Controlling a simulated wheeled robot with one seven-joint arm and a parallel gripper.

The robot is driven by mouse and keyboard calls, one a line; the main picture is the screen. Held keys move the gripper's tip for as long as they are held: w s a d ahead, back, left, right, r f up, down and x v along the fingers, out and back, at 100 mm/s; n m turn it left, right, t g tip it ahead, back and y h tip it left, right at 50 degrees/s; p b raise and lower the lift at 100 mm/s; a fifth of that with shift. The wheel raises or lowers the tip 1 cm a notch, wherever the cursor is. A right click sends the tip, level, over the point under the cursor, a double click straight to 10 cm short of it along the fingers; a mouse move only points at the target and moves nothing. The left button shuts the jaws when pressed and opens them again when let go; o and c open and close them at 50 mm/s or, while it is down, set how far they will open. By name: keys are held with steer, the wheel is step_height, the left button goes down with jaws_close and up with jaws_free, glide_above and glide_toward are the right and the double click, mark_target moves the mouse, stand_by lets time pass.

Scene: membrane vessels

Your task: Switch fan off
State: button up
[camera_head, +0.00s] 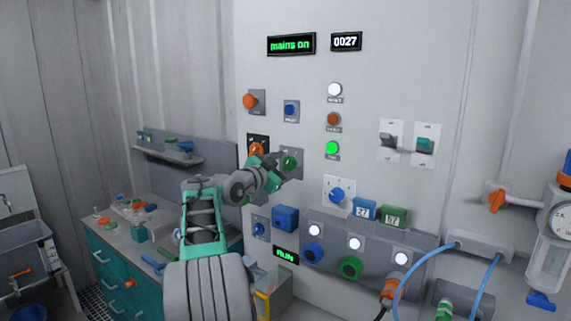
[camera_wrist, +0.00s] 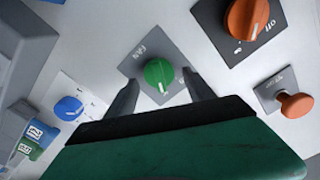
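The fan control is a green round knob (camera_wrist: 158,73) on a grey plate marked "FAN". It has a pale pointer mark near its lower edge in the wrist view. In the head view the green knob (camera_head: 289,162) sits on the wall panel just right of my gripper (camera_head: 273,169). In the wrist view my gripper (camera_wrist: 160,88) is open, with one finger left of the knob and one right of it. The fingers appear apart from the knob, and nothing is held. The knob's exact setting is too small to read.
An orange rotary knob (camera_wrist: 246,18) marked "off" and an orange push knob (camera_wrist: 297,104) are close by. A blue dial (camera_head: 336,195) is lower right of the fan knob. A display (camera_head: 291,44) reads "mains on"; another (camera_head: 285,255) appears to read "Run".

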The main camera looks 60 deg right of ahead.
steer(key=c, duration=1.3)
steer(key=shift+n, duration=0.3)
steer(key=n+p, duration=0.1)
steer(key=n, duration=0.4)
steer(key=shift+w, duration=0.2)
steer(key=n+p, duration=0.1)
steer(key=n, duration=0.2)
steer(key=shift+w+n, duration=0.1)
steer(key=shift+n, duration=0.2)
steer(key=shift+n+p, duration=0.55)
steer(key=shift+n, duration=0.75)
steer(key=shift+d+f, duration=0.1)
